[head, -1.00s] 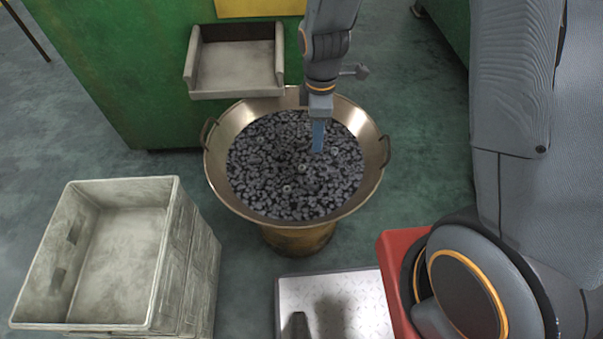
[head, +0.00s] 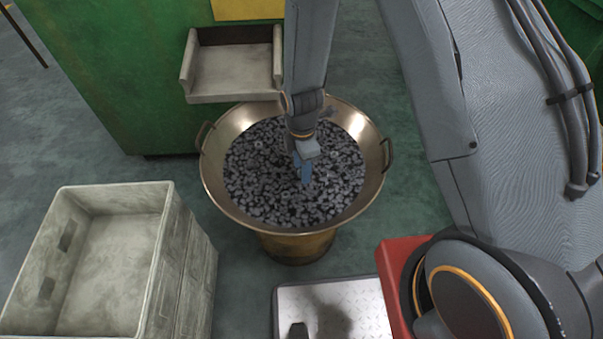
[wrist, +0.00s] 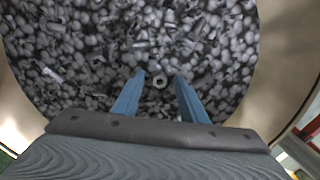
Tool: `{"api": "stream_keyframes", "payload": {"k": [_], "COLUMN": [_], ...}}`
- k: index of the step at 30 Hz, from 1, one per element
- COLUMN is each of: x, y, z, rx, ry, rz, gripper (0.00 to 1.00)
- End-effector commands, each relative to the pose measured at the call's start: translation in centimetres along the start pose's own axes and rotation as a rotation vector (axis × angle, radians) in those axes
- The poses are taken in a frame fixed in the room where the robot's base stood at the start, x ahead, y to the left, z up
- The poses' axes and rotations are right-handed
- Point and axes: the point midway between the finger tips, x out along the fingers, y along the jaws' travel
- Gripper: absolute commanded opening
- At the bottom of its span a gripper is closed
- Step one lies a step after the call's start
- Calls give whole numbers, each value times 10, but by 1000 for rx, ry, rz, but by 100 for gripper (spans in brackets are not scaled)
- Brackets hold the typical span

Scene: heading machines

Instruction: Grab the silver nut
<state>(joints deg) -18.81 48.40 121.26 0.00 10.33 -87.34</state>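A wide metal pan (head: 216,182) holds a heap of many small dark grey metal parts (head: 262,190). In the wrist view a nut (wrist: 160,80) with a dark hole lies on the heap, a lighter grey than most pieces around it. My gripper (head: 304,174) points down over the middle of the heap. In the wrist view my gripper (wrist: 161,75) is open, with its blue fingers apart and the nut between their tips in the picture. Nothing is held. I cannot tell how far the tips are above the nut. The head view does not show the nut clearly.
A green machine (head: 105,75) with a grey chute (head: 232,72) stands behind the pan. An empty grey crate (head: 112,262) is at the lower left. A metal plate (head: 357,300) and a red block (head: 393,262) lie in front. The pan's raised rim surrounds the heap.

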Motion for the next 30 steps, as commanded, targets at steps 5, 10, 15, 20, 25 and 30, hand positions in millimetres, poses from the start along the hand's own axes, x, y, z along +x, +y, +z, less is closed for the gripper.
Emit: {"api": "stream_keyframes", "payload": {"k": [5, 10, 15, 20, 25, 30], "x": [2, 2, 2, 2, -1, -15], "y": [0, 0, 0, 0, 0, 0], "z": [0, 0, 0, 0, 0, 0], "rx": [1, 1, 1, 1, 1, 1], "ry": [0, 0, 0, 0, 0, 0], "rz": [0, 0, 0, 0, 1, 1], "gripper": [39, 25, 0, 0, 0, 0]}}
